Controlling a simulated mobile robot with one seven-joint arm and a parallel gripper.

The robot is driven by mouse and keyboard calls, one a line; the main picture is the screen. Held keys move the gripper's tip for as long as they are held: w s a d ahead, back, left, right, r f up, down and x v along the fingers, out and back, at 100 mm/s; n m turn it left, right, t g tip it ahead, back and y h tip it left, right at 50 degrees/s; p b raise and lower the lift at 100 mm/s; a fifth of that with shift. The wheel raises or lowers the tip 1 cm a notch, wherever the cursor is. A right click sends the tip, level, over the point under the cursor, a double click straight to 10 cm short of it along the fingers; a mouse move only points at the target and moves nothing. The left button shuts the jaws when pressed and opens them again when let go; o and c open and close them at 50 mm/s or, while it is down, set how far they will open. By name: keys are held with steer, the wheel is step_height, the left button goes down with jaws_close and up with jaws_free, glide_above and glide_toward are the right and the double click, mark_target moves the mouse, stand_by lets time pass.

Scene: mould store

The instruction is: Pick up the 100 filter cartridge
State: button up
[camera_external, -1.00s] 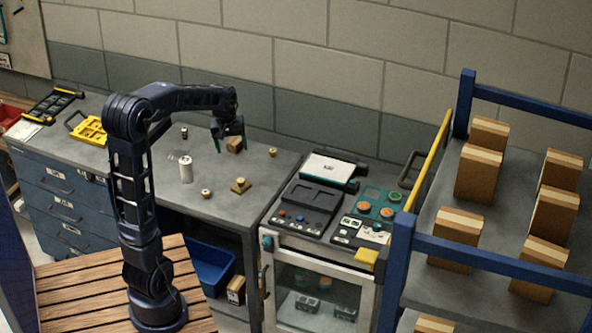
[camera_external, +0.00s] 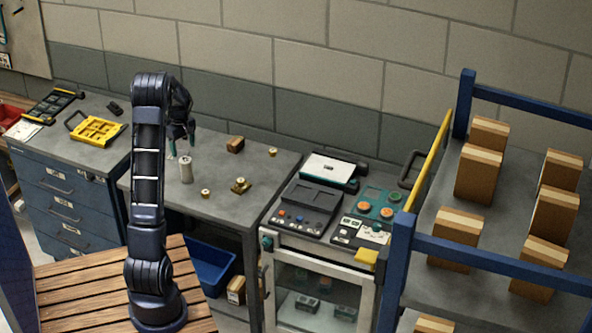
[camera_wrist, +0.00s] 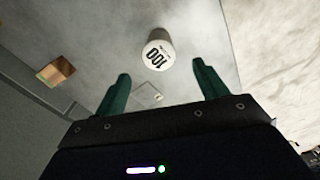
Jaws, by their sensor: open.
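The 100 filter cartridge (camera_wrist: 160,50) is a pale cylinder, its white top marked "100" in the wrist view. In the external view the pale upright cylinder (camera_external: 186,169) on the grey bench appears to be this cartridge. My gripper (camera_external: 181,142) hangs over the bench near it, slightly behind and above it in the picture. In the wrist view my gripper (camera_wrist: 161,72) has its two green fingers apart with nothing between them. The cartridge shows beyond the fingertips, roughly centred between them and apart from both.
The yellow tray (camera_external: 97,130) lies left. A control panel (camera_external: 305,205) is farther right.

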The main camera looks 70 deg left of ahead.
mark_target(185, 160)
step_height(185, 160, down, 10)
steer(key=shift+w+f, duration=0.1)
steer(key=c, duration=1.1)
